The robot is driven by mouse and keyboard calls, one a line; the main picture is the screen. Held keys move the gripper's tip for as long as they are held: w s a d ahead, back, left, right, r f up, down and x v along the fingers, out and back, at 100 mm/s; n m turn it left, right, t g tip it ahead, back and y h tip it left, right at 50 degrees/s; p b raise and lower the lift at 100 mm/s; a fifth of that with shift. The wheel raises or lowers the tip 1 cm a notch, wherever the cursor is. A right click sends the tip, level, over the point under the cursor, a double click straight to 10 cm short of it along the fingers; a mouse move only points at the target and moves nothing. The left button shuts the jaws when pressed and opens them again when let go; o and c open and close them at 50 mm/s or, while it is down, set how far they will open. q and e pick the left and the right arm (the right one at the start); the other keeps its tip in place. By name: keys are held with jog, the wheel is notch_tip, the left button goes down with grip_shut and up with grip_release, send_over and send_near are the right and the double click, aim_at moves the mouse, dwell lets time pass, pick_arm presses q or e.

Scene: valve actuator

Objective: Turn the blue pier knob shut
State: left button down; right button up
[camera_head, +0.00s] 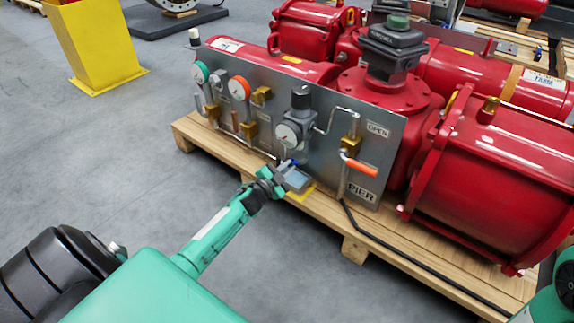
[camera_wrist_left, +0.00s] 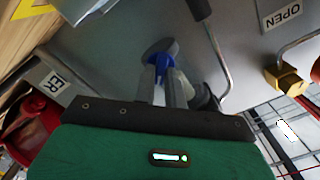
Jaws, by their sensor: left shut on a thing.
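The blue pier knob (camera_wrist_left: 164,62) sits on the grey panel, with a grey disc-like part at its base. My left gripper (camera_wrist_left: 166,84) is shut on the knob, its two fingers on either side of it in the left wrist view. In the head view my left gripper (camera_head: 288,176) is at the lower front of the panel (camera_head: 230,80), left of the PIER label (camera_head: 362,193). The fingers hide much of the knob there, so its turn angle cannot be told. My right gripper is not in view.
An orange-handled valve (camera_head: 360,167) is right of the knob, below the OPEN label (camera_head: 378,130). Gauges and pipes cover the panel above and left. Red actuators (camera_head: 500,170) stand behind on a wooden pallet (camera_head: 355,249). A yellow post (camera_head: 95,45) is at upper left; the floor before the pallet is clear.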

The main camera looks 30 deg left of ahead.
pick_arm(q)
jog(key=shift+m, duration=1)
jog(key=m, duration=0.7)
jog(key=shift+d+f, duration=0.1)
jog(key=shift+f, duration=0.1)
jog(key=shift+m, duration=0.3)
jog(key=c, duration=1.5)
grip_release()
jog(key=shift+o, duration=0.2)
